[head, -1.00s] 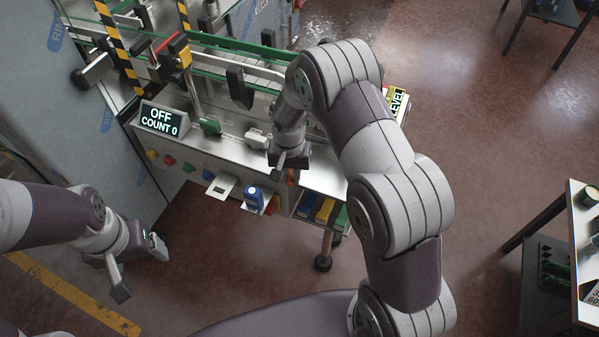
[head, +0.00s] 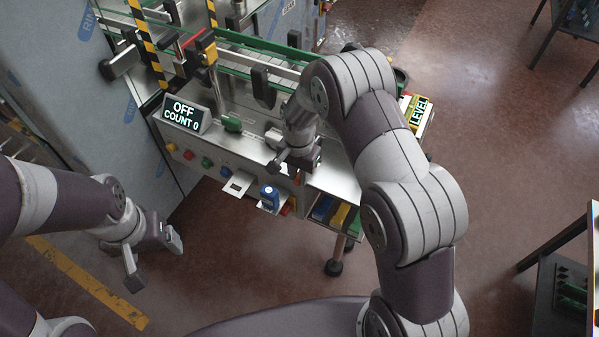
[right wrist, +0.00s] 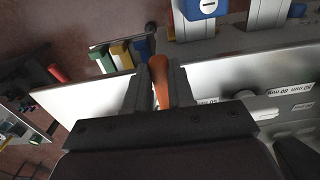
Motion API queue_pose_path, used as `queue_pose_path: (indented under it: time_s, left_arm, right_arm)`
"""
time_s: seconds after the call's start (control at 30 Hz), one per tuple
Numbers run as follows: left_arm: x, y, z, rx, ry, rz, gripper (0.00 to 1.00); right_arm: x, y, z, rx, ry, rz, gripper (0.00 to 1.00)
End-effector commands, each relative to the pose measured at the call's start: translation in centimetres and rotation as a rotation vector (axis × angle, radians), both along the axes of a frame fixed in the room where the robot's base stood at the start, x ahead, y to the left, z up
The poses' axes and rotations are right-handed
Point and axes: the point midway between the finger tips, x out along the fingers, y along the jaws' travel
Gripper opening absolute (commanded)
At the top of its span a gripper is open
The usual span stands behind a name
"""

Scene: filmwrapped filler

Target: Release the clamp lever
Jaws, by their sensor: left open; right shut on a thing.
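The clamp lever shows as an orange handle (right wrist: 161,84) in the right wrist view. It stands between the two fingers of my right gripper (right wrist: 160,92), which is shut on it. In the head view my right gripper (head: 292,166) is at the front edge of the machine, and the lever is mostly hidden there by the gripper. The clamp's own body cannot be made out. My left gripper (head: 153,260) is open and empty, low over the floor, left of the machine's front and apart from it.
The machine's display (head: 186,115) reads OFF, COUNT 0. Below the front edge, a blue item (head: 269,197) sits in a bracket beside several coloured buttons. A tray of coloured pieces (head: 333,210) is right of it.

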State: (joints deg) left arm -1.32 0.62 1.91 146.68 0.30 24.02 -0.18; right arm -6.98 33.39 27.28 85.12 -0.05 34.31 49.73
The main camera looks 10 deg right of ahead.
Motion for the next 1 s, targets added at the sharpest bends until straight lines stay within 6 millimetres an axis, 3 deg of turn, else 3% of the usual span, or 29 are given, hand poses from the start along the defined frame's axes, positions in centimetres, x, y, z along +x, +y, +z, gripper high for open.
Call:
queue_pose_path:
  time_s: [0.1,0.13,0.2,0.57,1.0]
  left_arm:
    - [0.0,0.0,0.0,0.000,0.000,0.000,0.81]
    - [0.0,0.0,0.0,0.000,0.000,0.000,0.81]
    - [0.0,0.0,0.0,0.000,0.000,0.000,0.81]
    - [0.0,0.0,-0.3,0.000,0.000,0.000,0.81]
    - [0.0,0.0,-2.1,0.000,0.000,0.000,0.81]
  right_arm:
    - [0.2,0.0,0.2,0.002,-0.008,-0.005,0.00]
    - [0.2,0.0,0.2,0.002,-0.008,-0.005,0.33]
    - [0.2,0.0,0.2,0.002,-0.007,-0.004,0.49]
    - [0.2,0.0,0.9,0.001,-0.005,-0.002,0.49]
    - [0.2,0.0,11.4,0.001,-0.006,-0.003,0.49]
